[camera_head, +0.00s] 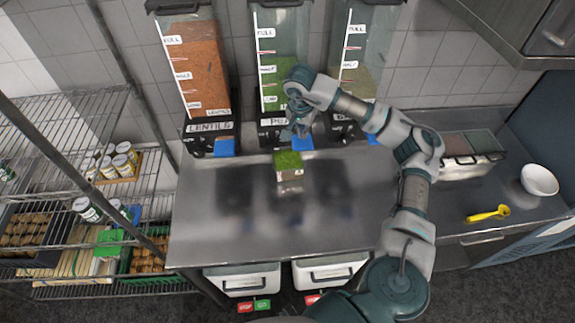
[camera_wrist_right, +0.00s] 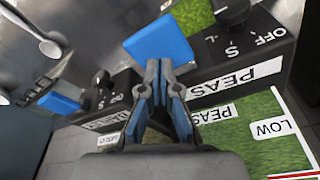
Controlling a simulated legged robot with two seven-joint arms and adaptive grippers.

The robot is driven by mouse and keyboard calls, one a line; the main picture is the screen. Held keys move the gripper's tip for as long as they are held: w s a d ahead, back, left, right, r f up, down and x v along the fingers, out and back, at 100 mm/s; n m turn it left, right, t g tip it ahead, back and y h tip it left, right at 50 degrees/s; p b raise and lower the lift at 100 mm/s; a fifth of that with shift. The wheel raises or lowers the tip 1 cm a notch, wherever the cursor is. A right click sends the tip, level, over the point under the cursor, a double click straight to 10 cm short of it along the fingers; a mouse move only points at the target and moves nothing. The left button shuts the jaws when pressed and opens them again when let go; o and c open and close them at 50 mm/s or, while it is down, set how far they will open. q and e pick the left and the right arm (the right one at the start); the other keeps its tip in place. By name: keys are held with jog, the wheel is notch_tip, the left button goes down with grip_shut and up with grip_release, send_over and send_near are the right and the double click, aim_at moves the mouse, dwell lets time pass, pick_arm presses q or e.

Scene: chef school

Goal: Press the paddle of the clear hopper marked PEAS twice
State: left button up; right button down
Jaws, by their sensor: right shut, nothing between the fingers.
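The clear hopper marked PEAS (camera_head: 287,53) stands in the middle of three, part full of green peas, on a black base. In the right wrist view its PEAS label (camera_wrist_right: 236,77) shows upside down. Its blue paddle (camera_head: 303,143) sticks out at the front of the base; it also shows in the right wrist view (camera_wrist_right: 157,46). My right gripper (camera_head: 297,129) is shut and empty, its tips right at the paddle's edge in the wrist view (camera_wrist_right: 165,68). I cannot tell whether they touch. A clear container with green peas (camera_head: 289,161) stands below the paddle. My left gripper is out of view.
A lentils hopper (camera_head: 195,62) stands to the left, with its own blue paddle (camera_head: 224,147). A third hopper (camera_head: 362,47) stands to the right, partly behind my arm. The steel counter (camera_head: 228,237) is clear in front. A white bowl (camera_head: 539,180) and yellow spoon (camera_head: 488,214) lie at the right.

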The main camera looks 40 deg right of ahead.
notch_tip(320, 180, up, 5)
jog(key=p, duration=0.4)
jog(key=shift+r, duration=0.1)
dwell(0.5)
